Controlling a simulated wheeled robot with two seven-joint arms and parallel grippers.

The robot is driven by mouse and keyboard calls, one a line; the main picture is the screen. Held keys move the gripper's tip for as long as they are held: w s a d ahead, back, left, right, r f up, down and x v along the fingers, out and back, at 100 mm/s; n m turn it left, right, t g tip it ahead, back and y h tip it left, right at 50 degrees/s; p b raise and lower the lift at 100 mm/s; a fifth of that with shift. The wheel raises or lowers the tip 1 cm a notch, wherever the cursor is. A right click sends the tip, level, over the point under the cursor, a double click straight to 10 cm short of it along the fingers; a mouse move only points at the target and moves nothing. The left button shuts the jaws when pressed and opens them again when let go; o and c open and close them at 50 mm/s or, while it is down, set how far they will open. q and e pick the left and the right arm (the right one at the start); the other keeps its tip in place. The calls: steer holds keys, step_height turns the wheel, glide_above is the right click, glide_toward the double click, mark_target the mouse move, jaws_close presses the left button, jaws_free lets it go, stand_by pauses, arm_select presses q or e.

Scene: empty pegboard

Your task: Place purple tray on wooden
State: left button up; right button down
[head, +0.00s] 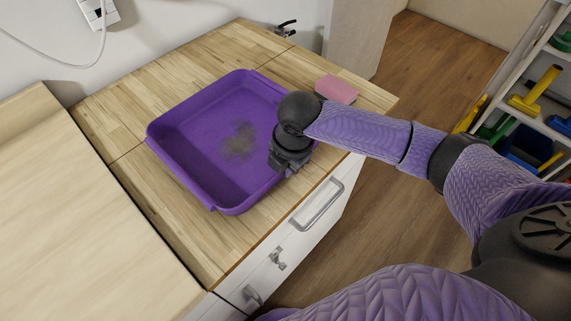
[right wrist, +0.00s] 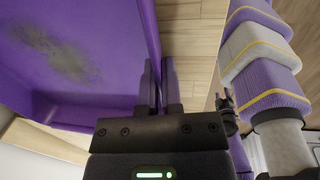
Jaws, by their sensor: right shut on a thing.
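The purple tray (head: 190,150) is on the wooden top (head: 205,65) of a white cabinet, with a grey-brown smudge on its floor. It looks level and seems to rest on the wood, though I cannot see its underside. My right gripper (head: 287,168) is at the tray's right edge. In the right wrist view the gripper (right wrist: 159,90) is shut on the wall of the purple tray (right wrist: 95,25), one finger on each side. The fingertips are partly hidden in the head view. My left gripper is not in view.
A pink sponge-like block (head: 337,89) lies on the wood right of the tray. A dark clamp-like item (head: 286,28) is at the back edge. A lighter wooden surface (head: 75,215) is at left. The cabinet has metal handles (head: 318,205) in front. Shelves (head: 535,100) stand far right.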

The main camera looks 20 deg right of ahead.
steer(key=c, duration=0.8)
jaws_free()
steer(key=shift+f, duration=0.1)
step_height(320, 180, up, 12)
steer(key=s+p, duration=0.1)
steer(key=p, duration=0.3)
steer(key=shift+s+d, duration=0.35)
